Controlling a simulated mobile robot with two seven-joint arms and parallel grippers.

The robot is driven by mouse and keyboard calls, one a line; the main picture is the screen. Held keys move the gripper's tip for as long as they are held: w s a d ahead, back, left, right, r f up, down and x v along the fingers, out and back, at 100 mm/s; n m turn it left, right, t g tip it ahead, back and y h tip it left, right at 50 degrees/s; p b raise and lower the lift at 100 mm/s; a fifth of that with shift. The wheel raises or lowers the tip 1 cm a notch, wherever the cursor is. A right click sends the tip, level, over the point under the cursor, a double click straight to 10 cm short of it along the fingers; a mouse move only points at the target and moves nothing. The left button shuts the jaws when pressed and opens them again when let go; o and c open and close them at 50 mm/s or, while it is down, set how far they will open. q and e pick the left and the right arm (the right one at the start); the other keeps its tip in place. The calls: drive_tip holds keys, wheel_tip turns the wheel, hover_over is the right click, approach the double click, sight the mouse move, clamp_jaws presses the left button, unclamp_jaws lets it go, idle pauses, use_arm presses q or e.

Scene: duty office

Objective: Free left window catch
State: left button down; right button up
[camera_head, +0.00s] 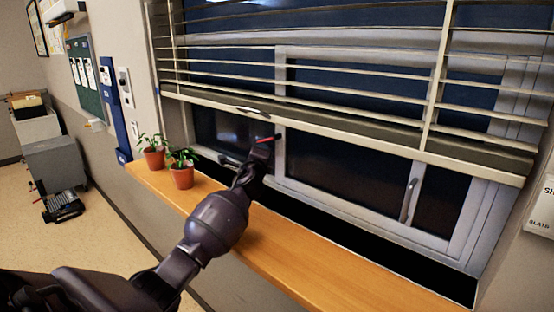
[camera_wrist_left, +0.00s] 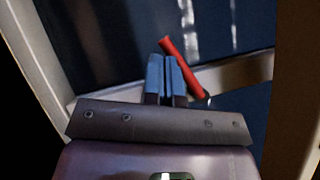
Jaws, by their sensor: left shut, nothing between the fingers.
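The left window catch, a small red lever, shows in the head view (camera_head: 268,138) at the frame of the left window pane. In the left wrist view the red catch (camera_wrist_left: 180,67) slants from upper left to lower right, with a small metal pivot at its lower end. My left gripper (camera_head: 262,148) is in front of the window frame, its fingers shut and empty. In the left wrist view its blue fingertips (camera_wrist_left: 166,66) are close together just left of the lever, close beside it; I cannot tell whether they touch. My right gripper is not in view.
Two potted plants (camera_head: 181,175) stand on the wooden sill (camera_head: 300,262) left of my arm. Horizontal blinds (camera_head: 350,132) hang over the upper window, their bottom rail just above my gripper. A silver handle (camera_head: 409,200) is on the right pane. The sill's right part is clear.

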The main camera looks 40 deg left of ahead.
use_arm(q)
drive_tip(key=shift+a, duration=0.1)
drive_tip(key=shift+r, duration=0.1)
idle(0.4)
drive_tip(key=v, duration=1)
drive_tip(key=shift+s, duration=0.35)
idle(0.4)
